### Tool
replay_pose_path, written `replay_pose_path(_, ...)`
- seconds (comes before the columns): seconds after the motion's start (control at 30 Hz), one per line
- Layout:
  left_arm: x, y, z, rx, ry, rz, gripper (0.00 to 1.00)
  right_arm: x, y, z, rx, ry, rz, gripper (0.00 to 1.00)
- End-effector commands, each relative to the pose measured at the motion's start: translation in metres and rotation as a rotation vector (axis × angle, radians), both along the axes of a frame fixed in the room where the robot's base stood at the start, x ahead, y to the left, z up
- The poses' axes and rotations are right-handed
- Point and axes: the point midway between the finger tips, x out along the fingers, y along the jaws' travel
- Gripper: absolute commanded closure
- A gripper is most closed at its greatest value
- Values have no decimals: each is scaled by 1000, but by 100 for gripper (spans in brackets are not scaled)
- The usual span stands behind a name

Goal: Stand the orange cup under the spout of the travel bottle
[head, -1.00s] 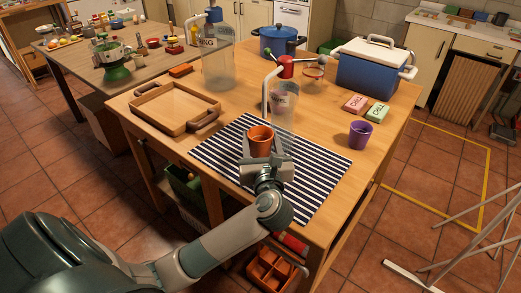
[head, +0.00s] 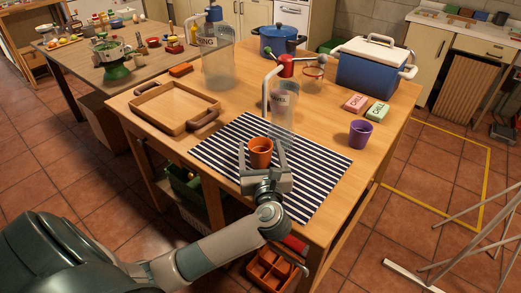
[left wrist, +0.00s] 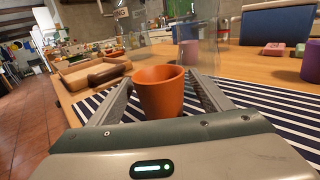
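The orange cup (head: 261,153) is upright over the striped mat, and appears to stand on it; its base is hidden in the left wrist view (left wrist: 160,92). My left gripper (head: 261,148) is open around it, one finger on each side, with small gaps. A clear bottle (head: 283,115) with a red head and a bent white spout (head: 266,90) stands behind the cup. The cup is nearer to me than the spout's end. Another clear bottle (head: 217,70) with a blue top stands further left; I cannot read which is the travel bottle. My right gripper is not in view.
The striped mat (head: 224,150) has free room around the cup. A purple cup (head: 361,133) and pink (head: 355,103) and green (head: 377,111) boxes are at the right. A wooden tray (head: 150,118) is at the left. A blue cooler (head: 368,76) and blue pot (head: 278,42) are behind.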

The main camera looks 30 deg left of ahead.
Motion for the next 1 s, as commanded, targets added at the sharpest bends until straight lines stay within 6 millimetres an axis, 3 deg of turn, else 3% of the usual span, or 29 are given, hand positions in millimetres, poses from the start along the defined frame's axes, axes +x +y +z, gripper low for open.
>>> replay_pose_path(0.47, -3, -3, 3, -1, 0, -1, 28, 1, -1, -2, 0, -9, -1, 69)
replay_pose_path(0.77, -36, -31, 1, -5, 1, -2, 28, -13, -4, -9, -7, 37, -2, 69)
replay_pose_path(1.0, -69, -59, 2, -6, 0, -1, 28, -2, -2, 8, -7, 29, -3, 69)
